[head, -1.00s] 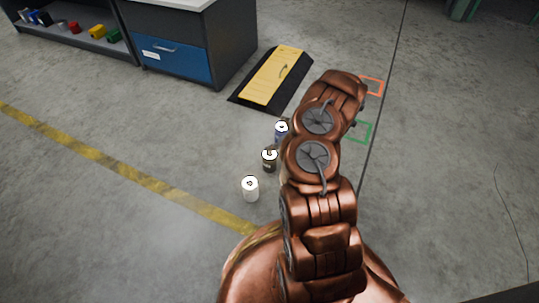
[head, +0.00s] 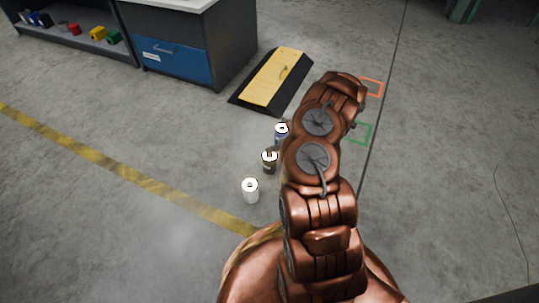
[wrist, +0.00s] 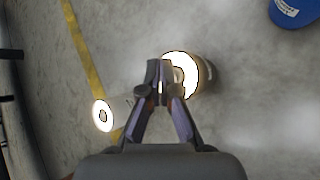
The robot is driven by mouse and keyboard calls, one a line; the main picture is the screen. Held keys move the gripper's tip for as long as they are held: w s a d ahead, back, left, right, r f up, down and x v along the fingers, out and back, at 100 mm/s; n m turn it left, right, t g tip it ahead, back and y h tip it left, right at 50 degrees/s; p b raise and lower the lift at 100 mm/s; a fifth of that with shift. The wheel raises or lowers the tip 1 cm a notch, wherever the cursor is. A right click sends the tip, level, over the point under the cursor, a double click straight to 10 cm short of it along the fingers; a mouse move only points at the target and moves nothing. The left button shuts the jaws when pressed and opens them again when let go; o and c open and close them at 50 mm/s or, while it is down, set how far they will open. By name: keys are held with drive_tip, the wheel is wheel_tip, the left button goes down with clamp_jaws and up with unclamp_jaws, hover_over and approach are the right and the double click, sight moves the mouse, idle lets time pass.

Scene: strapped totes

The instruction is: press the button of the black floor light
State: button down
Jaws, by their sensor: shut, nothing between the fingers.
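The black floor light (head: 269,166) is a short dark cylinder with a pale top, standing between a white one and a blue one in the head view. In the wrist view the black floor light (wrist: 187,61) shows a bright round top, partly hidden by my fingers. My gripper (wrist: 164,68) is shut and empty, its tips over the left part of that top. I cannot tell whether they touch it. The button is mostly hidden behind the fingertips.
A white floor light (head: 250,192) and a blue floor light (head: 281,136) stand close on either side. They also show in the wrist view, white (wrist: 104,117) and blue (wrist: 297,12). A yellow-and-black ramp (head: 270,82) and a blue-drawer cabinet (head: 178,58) lie beyond. Floor to the left is clear.

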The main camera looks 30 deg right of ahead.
sight(271, 155)
drive_tip(key=shift+f, duration=0.15)
drive_tip(key=shift+f, duration=0.3)
idle(0.6)
drive_tip(key=shift+r+p, duration=0.35)
drive_tip(key=shift+r, duration=0.15)
drive_tip(key=shift+r+p, duration=2.35)
drive_tip(key=shift+r, duration=0.65)
